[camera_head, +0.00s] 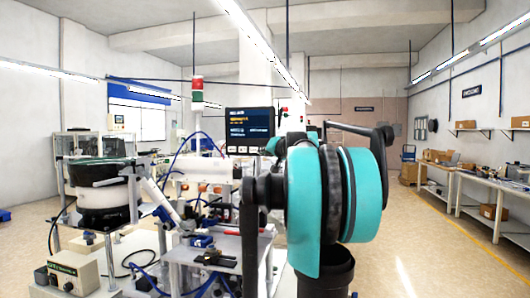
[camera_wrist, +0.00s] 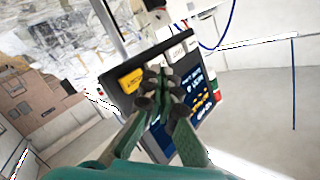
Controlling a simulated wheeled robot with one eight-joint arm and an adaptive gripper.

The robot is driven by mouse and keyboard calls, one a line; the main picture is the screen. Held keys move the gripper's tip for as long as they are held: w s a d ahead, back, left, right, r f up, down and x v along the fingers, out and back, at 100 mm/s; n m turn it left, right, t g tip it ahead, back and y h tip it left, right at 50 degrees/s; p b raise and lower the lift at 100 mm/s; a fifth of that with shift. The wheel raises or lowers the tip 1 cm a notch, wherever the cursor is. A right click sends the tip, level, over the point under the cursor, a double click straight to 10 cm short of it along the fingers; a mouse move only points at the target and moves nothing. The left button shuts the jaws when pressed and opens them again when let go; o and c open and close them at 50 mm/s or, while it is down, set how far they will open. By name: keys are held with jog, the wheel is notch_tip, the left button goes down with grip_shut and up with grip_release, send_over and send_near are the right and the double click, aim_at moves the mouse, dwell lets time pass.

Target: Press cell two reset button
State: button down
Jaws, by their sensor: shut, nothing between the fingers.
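A dark control panel with a lit blue screen (camera_head: 250,122) stands beyond my arm in the head view, with small controls along its lower strip. The reset button cannot be made out; the fingers cover part of the frame. In the head view my arm hides most of the gripper.
A bowl feeder (camera_head: 103,192) stands at the left with a control box (camera_head: 68,273) in front. A stack light (camera_head: 197,88) rises behind. Workbenches with boxes (camera_head: 480,178) line the right wall. The floor at right is open.

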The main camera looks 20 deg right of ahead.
jog(key=shift+s+a, duration=0.55)
jog(key=shift+s, duration=0.25)
notch_tip(320, 180, up, 6)
jog(key=s+a, duration=0.1)
jog(key=s, duration=0.1)
jog(key=shift+s+a, duration=0.25)
jog(key=shift+a, duration=0.1)
dwell(0.5)
